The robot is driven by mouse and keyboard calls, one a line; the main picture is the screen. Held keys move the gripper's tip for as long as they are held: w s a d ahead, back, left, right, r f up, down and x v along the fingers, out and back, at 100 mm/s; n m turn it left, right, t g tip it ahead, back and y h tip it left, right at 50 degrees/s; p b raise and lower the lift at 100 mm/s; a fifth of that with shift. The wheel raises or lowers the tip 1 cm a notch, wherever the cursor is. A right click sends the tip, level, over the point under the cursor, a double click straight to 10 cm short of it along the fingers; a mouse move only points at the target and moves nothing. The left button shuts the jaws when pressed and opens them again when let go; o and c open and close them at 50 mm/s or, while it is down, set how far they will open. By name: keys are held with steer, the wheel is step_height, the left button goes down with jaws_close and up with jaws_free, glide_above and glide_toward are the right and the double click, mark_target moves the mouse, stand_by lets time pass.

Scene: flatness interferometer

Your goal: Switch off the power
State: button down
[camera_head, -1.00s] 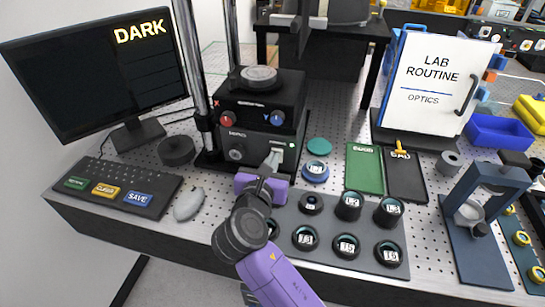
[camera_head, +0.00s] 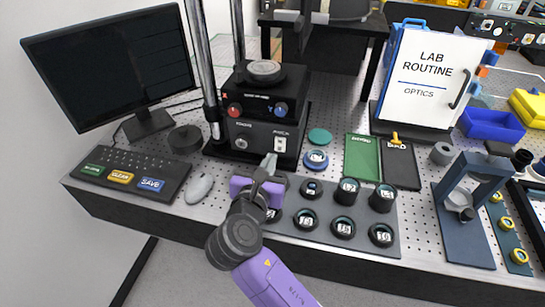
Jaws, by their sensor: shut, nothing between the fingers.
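The black instrument (camera_head: 256,112) stands at the back centre of the bench. My gripper (camera_head: 269,162) is shut and empty. Its grey fingertips point at the instrument from just in front of and below the switch, apart from it. The switch's position is too small to tell.
A keyboard (camera_head: 130,174) and a grey mouse (camera_head: 199,188) lie at the left. A dark tray (camera_head: 392,236) of several lens rings lies right of my gripper. A blue ring (camera_head: 316,160) and a teal disc (camera_head: 320,136) lie near the instrument. A lab sign (camera_head: 421,80) stands farther right.

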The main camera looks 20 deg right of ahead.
steer(key=r+v, duration=0.1)
steer(key=v, duration=0.5)
steer(key=shift+r, duration=0.1)
stand_by(0.4)
